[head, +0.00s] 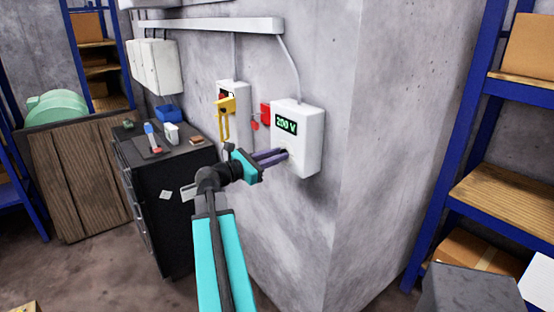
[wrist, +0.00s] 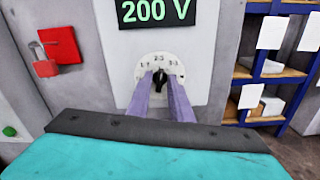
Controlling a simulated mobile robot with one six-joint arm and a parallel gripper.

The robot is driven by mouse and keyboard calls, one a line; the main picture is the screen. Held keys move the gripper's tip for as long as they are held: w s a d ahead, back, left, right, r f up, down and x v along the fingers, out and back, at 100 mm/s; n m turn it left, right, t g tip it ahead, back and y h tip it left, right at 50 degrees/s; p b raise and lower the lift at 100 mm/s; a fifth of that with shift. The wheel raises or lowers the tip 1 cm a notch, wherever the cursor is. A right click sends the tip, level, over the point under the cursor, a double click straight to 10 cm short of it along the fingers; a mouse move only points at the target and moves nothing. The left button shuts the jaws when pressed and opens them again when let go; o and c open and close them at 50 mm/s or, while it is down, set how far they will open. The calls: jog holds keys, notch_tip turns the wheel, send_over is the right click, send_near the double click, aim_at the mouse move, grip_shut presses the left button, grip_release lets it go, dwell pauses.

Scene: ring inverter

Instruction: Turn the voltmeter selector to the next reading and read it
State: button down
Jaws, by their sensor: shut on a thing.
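The voltmeter (head: 311,150) is a white box on the concrete wall, and its green display (wrist: 157,12) reads 200 V. Below the display in the wrist view is a pale round dial plate (wrist: 173,62) with labels that look like 1-2, 2-3 and 3-1. The black selector knob (wrist: 160,77) sits at its middle, seemingly pointing up near 2-3. My gripper (head: 286,154) reaches the box's front face. Its purple fingers stand on either side of the knob in the wrist view (wrist: 161,84), shut on it. The fingers partly hide the lower dial.
A red block with a red padlock (wrist: 46,68) hangs left of the voltmeter. Further left is a white box with a yellow handle (head: 226,104). A dark cabinet (head: 168,190) with small items stands at the left, and blue shelves (head: 470,120) at the right.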

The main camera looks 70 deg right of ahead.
jog(key=shift+s+f+m+b, duration=0.1)
jog(key=shift+m+b, duration=2.7)
jog(key=shift+m, duration=0.5)
jog(key=c, duration=1.9)
grip_release()
jog(key=shift+a, duration=0.15)
jog(key=b+v, duration=0.2)
jog(key=v, duration=1.1)
jog(key=shift+a, duration=0.25)
